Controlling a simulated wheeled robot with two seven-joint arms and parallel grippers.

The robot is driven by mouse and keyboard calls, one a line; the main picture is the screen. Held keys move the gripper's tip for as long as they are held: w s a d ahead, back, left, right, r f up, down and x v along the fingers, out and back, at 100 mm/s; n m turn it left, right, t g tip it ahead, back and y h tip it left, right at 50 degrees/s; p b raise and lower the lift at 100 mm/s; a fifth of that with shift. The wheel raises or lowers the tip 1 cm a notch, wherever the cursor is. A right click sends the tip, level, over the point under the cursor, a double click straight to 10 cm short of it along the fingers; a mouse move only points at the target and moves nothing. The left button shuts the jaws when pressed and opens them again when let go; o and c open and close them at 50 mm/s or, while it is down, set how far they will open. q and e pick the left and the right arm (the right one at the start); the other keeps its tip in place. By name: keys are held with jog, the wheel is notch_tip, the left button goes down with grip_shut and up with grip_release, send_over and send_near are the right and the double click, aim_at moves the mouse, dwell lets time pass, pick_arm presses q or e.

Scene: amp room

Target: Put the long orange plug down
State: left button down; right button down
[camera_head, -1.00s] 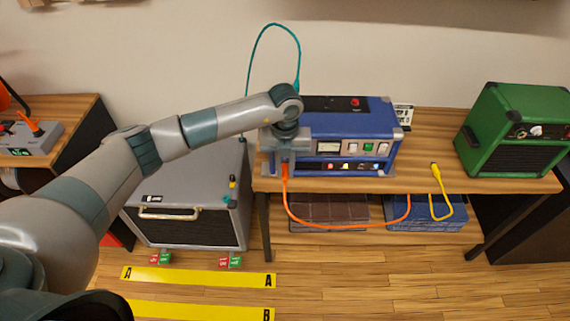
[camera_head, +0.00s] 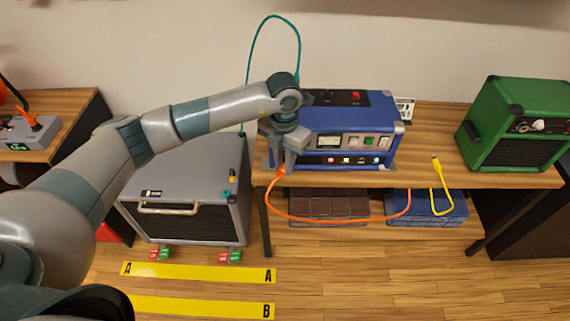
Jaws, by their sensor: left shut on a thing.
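The long orange plug (camera_head: 281,171) is at the end of an orange cable (camera_head: 330,221), at the front edge of the wooden table (camera_head: 440,178). The cable hangs below the edge in a loop and rises again at the right. My left gripper (camera_head: 284,164) points down beside the left front of the blue amplifier (camera_head: 350,143) and is shut on the orange plug. Its fingertips are small, and whether the plug touches the tabletop cannot be told. My right gripper is not in view.
A yellow plug (camera_head: 436,160) hangs its cable over the table edge. A green amp (camera_head: 515,125) stands at the right. A grey speaker cabinet (camera_head: 190,190) with a teal cable (camera_head: 272,17) stands left of the table.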

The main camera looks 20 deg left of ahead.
pick_arm(q)
jog(key=s+a+r+m+b, duration=0.1)
jog(key=s+r+m, duration=0.3)
jog(key=m, duration=1.2)
jog(key=s+a+r+m+b, duration=0.2)
jog(key=s+m, duration=0.8)
jog(key=m, duration=0.6)
jog(key=shift+s+r+b, duration=0.2)
jog(key=shift+r+b, duration=0.65)
jog(key=shift+w+d, duration=0.1)
